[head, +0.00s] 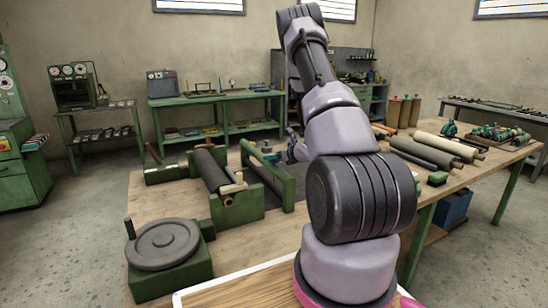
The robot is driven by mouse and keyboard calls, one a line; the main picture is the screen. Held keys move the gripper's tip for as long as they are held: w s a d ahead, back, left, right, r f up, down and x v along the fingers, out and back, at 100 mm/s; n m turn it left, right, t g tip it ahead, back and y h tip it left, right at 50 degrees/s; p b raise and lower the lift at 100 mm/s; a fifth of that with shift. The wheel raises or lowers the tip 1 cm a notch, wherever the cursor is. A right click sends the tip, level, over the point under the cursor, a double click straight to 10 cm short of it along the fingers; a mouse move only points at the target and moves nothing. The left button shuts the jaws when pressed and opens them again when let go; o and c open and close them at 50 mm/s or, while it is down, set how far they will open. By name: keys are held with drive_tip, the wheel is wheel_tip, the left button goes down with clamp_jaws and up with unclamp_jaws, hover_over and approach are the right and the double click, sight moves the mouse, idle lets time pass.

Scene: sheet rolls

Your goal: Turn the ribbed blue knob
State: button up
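A small blue-teal piece (268,150) shows on top of the green roller stand (282,185) at the middle of the wooden bench. It may be the ribbed blue knob, but it is too small for me to see any ribs. My arm reaches forward over the bench, and its far end (296,150) is low, just right of this piece. My gripper's fingers are too small and partly hidden for me to tell whether they are open or shut, or whether they touch the piece.
A dark roller (211,168) in green supports lies left of the stand. A dark handwheel (163,245) on a green block is at the front left. Loose rollers (426,153) lie at the right. Bare wood (262,236) lies in front of the stands.

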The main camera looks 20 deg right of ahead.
drive_tip(key=m+h, duration=0.3)
drive_tip(key=shift+a, duration=0.2)
drive_tip(key=m+h, duration=0.4)
drive_tip(key=h, duration=0.1)
drive_tip(key=m+g+h, duration=0.2)
drive_tip(key=m+h, duration=0.2)
drive_tip(key=shift+g, duration=0.4)
drive_tip(key=m+g+h, duration=0.3)
drive_tip(key=shift+w+r+m, duration=0.1)
drive_tip(key=shift+m, duration=0.3)
drive_tip(key=m+g+h, duration=0.1)
drive_tip(key=m+g, duration=0.2)
drive_tip(key=g, duration=0.1)
drive_tip(key=shift+d+m+h, duration=0.1)
drive_tip(key=shift+m+h, duration=0.3)
drive_tip(key=m+g, duration=0.4)
drive_tip(key=g, duration=0.1)
drive_tip(key=shift+d+m+g, duration=0.1)
drive_tip(key=shift+m+g, duration=0.2)
drive_tip(key=shift+g, duration=0.1)
drive_tip(key=m+g+y, duration=0.1)
drive_tip(key=m+g, duration=0.2)
drive_tip(key=shift+g+y, duration=0.3)
drive_tip(key=shift+f+m+g+y, duration=0.2)
drive_tip(key=shift+m+g+y, duration=0.8)
drive_tip(key=shift+m+g, duration=0.55)
drive_tip(key=shift+s+m, duration=0.25)
